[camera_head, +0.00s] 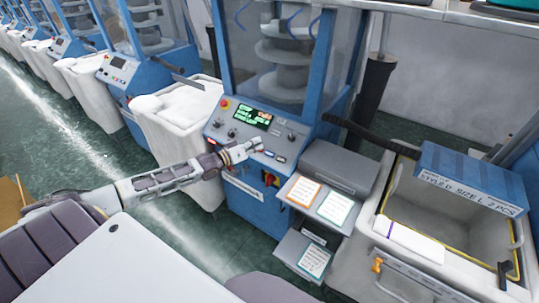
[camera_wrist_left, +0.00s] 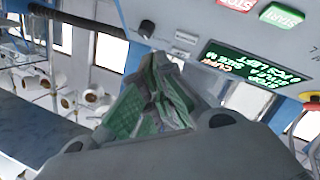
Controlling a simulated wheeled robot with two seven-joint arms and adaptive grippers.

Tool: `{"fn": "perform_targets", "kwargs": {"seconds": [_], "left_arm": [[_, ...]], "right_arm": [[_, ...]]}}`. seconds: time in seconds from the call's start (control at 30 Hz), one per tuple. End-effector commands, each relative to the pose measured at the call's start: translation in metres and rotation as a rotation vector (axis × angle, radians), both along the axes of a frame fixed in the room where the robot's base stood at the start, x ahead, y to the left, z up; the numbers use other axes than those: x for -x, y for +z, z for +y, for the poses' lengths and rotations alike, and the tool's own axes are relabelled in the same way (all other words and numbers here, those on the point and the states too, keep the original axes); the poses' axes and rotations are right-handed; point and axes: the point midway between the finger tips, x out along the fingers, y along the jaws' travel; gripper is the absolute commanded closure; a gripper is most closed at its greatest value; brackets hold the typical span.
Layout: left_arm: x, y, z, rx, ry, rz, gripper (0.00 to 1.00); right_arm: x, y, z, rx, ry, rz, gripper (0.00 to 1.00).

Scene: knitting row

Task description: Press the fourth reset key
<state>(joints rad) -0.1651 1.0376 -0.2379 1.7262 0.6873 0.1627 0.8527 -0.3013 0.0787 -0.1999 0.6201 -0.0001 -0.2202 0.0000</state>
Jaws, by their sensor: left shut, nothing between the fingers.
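A blue knitting machine (camera_head: 262,205) stands in the middle of the head view, with a sloped grey control panel (camera_head: 219,127) on its front. My left gripper (camera_head: 257,146) is shut and empty, its tip over the lower right part of this panel. Small keys (camera_head: 281,158) show just right of the tip; I cannot tell which is the fourth reset key, and the gripper hides part of the row. In the left wrist view the gripper (camera_wrist_left: 156,62) is near the panel, with a green START key (camera_wrist_left: 282,16) and a lit display (camera_wrist_left: 250,68) beyond. Contact cannot be told. My right gripper is not in view.
A black knob (camera_wrist_left: 146,28) and a red and yellow emergency button (camera_head: 225,104) sit on the panel. A grey box (camera_head: 342,166) with cards stands right of the machine, beside a large bin (camera_head: 447,220). A white-filled bin (camera_head: 178,110) stands left. More machines recede along the aisle.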

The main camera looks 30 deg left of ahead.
Motion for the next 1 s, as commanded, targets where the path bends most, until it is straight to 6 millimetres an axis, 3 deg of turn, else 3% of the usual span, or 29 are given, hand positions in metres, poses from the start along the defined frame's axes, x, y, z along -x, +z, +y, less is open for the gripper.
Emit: {"fn": "perform_targets", "kwargs": {"seconds": [0.53,1.0], "left_arm": [[-0.003,-0.004,0.0,-0.001,0.0,-0.001,1.0],[-0.02,-0.027,-0.002,-0.003,-0.001,-0.003,1.0]], "right_arm": [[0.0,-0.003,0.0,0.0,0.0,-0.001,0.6],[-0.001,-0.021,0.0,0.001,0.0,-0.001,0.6]]}}
